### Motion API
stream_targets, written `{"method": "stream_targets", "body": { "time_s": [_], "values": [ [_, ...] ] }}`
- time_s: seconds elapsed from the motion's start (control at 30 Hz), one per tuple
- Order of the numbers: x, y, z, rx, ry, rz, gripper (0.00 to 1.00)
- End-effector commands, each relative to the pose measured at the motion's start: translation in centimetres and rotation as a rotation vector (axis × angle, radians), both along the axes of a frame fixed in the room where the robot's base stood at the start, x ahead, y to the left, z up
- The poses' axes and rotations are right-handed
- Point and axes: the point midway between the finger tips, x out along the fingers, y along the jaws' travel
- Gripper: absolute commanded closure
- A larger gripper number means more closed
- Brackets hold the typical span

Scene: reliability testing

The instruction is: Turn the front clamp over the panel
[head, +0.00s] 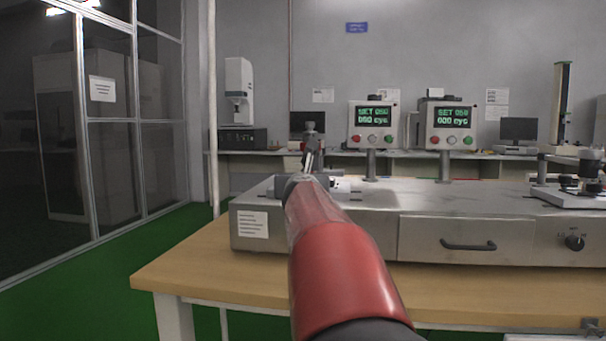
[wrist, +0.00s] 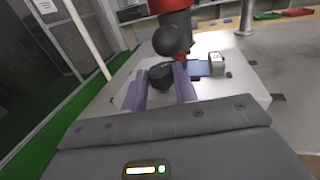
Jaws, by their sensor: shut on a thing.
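In the wrist view my gripper (wrist: 160,82) has its two grey-purple fingers closed around a dark rounded knob (wrist: 160,75), which looks like the front clamp's. A dark ball (wrist: 167,40) and a small red part stand just beyond it. A bluish flat piece (wrist: 200,68), likely the panel, lies right of the fingers, with a pale block (wrist: 217,63) at its right end. In the head view my red arm hides the gripper and most of the fixture. A dark upright knobbed part (head: 311,130) rises behind the arm's far end. Whether the clamp lies over the panel cannot be told.
The fixture is on a grey metal bench unit (head: 370,222) with a drawer, on a wooden table (head: 180,277). Two counter displays (head: 373,126) (head: 451,126) stand behind. Another device (head: 567,190) sits at the right. A glass partition is at the left.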

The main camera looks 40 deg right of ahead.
Motion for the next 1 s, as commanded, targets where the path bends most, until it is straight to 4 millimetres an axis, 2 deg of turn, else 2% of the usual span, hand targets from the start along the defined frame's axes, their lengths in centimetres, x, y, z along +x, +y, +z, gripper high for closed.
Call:
{"method": "stream_targets", "body": {
  "time_s": [0.1, 0.6, 1.0],
  "values": [
    [0.5, 0.6, 0.2, 0.001, 0.002, -0.101, 0.94],
    [1.5, 1.0, 0.0, 0.001, 0.001, -0.557, 0.94],
    [1.7, 0.9, 0.0, 0.0, -0.001, -0.779, 0.94]
  ]
}}
